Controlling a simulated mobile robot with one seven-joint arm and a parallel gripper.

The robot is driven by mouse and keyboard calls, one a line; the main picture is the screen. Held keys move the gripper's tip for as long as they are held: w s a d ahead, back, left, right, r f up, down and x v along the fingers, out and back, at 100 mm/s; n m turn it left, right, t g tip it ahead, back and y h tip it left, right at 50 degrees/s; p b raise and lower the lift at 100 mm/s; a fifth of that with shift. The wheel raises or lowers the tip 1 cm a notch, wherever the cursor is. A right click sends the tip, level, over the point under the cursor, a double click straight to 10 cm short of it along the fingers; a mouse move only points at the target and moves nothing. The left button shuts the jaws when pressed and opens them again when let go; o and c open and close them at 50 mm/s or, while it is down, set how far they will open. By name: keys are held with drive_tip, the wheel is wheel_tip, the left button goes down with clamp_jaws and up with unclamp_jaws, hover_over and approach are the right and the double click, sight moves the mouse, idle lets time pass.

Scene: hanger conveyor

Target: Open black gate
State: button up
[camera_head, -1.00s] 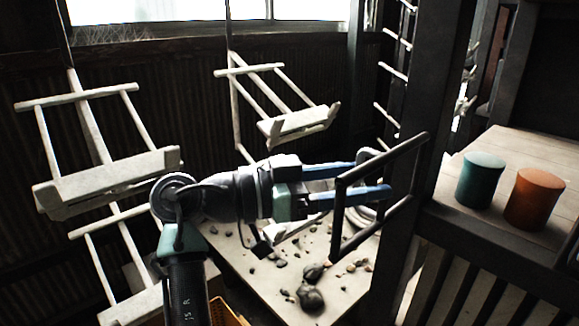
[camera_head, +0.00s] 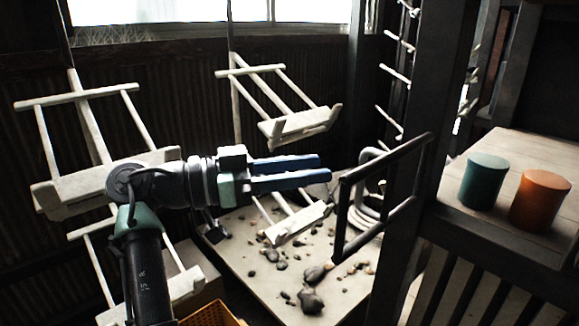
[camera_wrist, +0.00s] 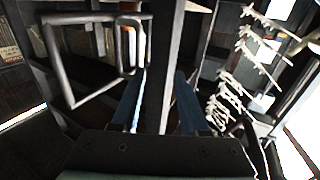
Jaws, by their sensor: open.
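The black gate (camera_head: 341,222) is a rectangular frame of dark bars beside a dark upright post (camera_head: 440,90) in the head view. It stands at an angle to the post. In the wrist view the gate (camera_wrist: 58,62) shows at the upper left, left of the fingers. My gripper (camera_head: 325,168) has its two blue fingers apart and nothing between them. Its tips are just left of the gate in the head view, with a small gap in the picture. In the wrist view a dark post stands beyond the gap of my gripper (camera_wrist: 159,88).
Several pale hangers (camera_head: 300,124) hang at the left and middle. A pale surface with dark stones (camera_head: 311,300) lies below the gate. A teal cylinder (camera_head: 483,181) and an orange cylinder (camera_head: 540,200) stand on a wooden table (camera_head: 540,145) at the right.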

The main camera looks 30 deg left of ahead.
drive_tip(key=shift+s+a, duration=0.2)
drive_tip(key=shift+a, duration=1)
drive_tip(key=v, duration=1.3)
